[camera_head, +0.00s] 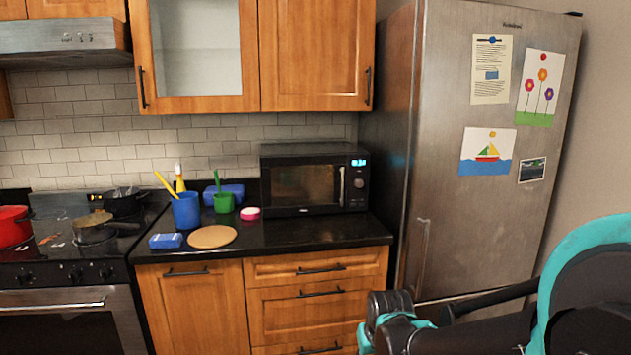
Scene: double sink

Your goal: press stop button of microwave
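The black microwave (305,209) stands on the dark counter, right of the middle, against the tiled wall. Its door is shut, with a window and a vertical handle (342,186) at its right. The control panel (360,198) is on the right side, with a lit blue display at the top and a round dial below. The stop button is too small to make out. My arm (475,337) reaches in from the lower right, well below and right of the microwave, apart from it. No fingertips can be made out on it.
A fridge (450,150) stands right of the counter. A blue cup (187,211), a green cup (224,203), a pink-and-white item (250,213) and a round board (212,237) are left of the microwave. Counter (310,233) before it is clear. Pans are on the stove.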

